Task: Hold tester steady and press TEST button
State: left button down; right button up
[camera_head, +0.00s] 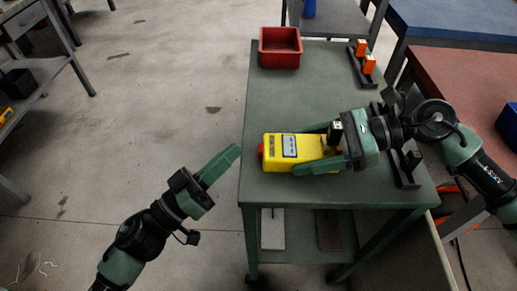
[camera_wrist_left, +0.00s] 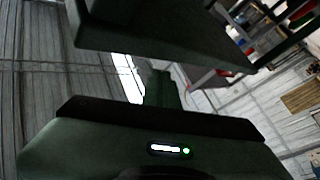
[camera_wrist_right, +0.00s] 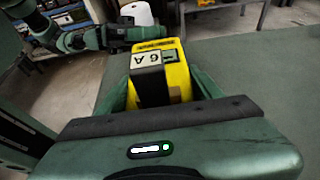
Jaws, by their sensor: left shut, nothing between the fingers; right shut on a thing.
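A yellow tester (camera_head: 318,147) lies on the green table top, with a pale label panel and a red part (camera_head: 261,151) on its left end. My right gripper (camera_head: 308,148) is shut on the tester, one finger along each long side; the tester also shows in the right wrist view (camera_wrist_right: 176,78). My left gripper (camera_head: 236,151) is shut and empty, just left of the table's left edge. Its fingertips point toward the red end, a short gap apart from it. In the left wrist view its fingers (camera_wrist_left: 160,88) show closed together.
The green table (camera_head: 262,100) has a red bin (camera_head: 280,48) at the back left. A dark rack (camera_head: 360,68) with orange items stands back right; another dark rack (camera_head: 405,175) lies beside my right arm.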

aim_at(244, 162)
pick_arm(q)
jog(key=shift+d, duration=0.75)
jog(key=shift+d, duration=0.15)
dwell(1.4)
jog(key=shift+d, duration=0.3)
jog(key=shift+d, duration=0.1)
dwell(0.4)
jog(key=shift+s+d, duration=0.15)
jog(key=shift+d, duration=0.15)
pick_arm(e)
jog(key=shift+a+r, duration=0.1)
jog(key=shift+a, duration=0.15)
dwell(0.4)
pick_arm(q)
jog(key=shift+f, duration=0.1)
jog(key=shift+a+f, duration=0.2)
jog(key=shift+a, duration=0.1)
pick_arm(e)
jog(key=shift+d, duration=0.3)
pick_arm(q)
jog(key=shift+a, duration=0.15)
jog(key=shift+a+r, duration=0.2)
jog(key=shift+a, duration=2.4)
pick_arm(e)
jog(key=shift+a, duration=0.1)
